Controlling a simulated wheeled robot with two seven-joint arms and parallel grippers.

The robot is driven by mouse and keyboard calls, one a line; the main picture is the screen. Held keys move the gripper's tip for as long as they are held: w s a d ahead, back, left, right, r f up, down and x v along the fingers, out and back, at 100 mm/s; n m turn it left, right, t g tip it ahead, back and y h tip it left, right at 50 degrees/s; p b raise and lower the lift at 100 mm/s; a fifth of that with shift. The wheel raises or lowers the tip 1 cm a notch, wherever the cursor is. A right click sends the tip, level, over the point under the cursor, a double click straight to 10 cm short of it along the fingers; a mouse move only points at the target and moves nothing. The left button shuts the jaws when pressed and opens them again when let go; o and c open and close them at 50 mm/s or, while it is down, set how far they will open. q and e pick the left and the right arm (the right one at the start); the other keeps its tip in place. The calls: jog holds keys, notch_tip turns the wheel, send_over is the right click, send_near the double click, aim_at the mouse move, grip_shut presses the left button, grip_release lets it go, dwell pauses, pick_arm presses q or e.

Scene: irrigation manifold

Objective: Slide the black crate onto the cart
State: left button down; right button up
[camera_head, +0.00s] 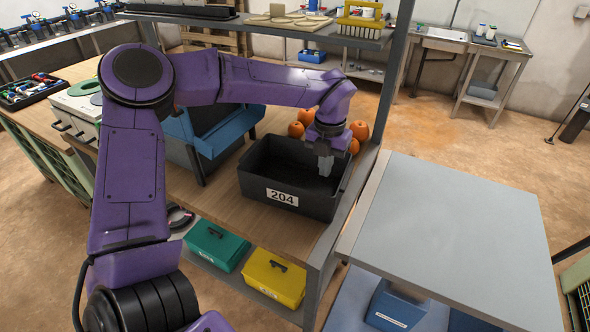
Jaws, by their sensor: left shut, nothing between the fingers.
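The black crate (258,172) with a white "204" label sits on the wooden shelf bench, near its right end. It looks empty where I can see inside. The cart (455,215) has a flat light-grey top and stands to the right, close beside the bench's metal end frame. My left gripper (325,167) points down over the crate's right part, with its fingers shut and nothing between them. I cannot tell whether the fingers touch the crate's inside. My purple left arm reaches across from the left. My right gripper is not in view.
Orange pumpkins (358,131) lie behind the crate. A blue bin (228,130) stands to its left. An upright post (392,85) rises at the bench's right end, below an upper shelf (270,27). Green (216,245) and yellow (272,278) boxes sit below. The cart top is clear.

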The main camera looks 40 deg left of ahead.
pick_arm(q)
jog(key=shift+f, duration=0.1)
jog(key=shift+f+b, duration=1.45)
jog(key=shift+f, duration=0.75)
jog(key=shift+w+d+b, duration=0.15)
jog(key=shift+w+d, duration=0.1)
jog(key=shift+d, duration=0.75)
jog(key=shift+w+d+b, duration=0.2)
jog(key=shift+w+d, duration=0.05)
jog(key=shift+d, duration=0.7)
jog(key=shift+w+d+b, duration=0.15)
jog(key=shift+w+d, duration=0.1)
jog(key=shift+d, duration=0.75)
jog(key=shift+w+d, duration=0.25)
jog(key=shift+d, duration=0.65)
jog(key=shift+w+d, duration=0.25)
jog(key=shift+d, duration=0.7)
jog(key=shift+w+d, duration=0.25)
jog(key=shift+d, duration=0.85)
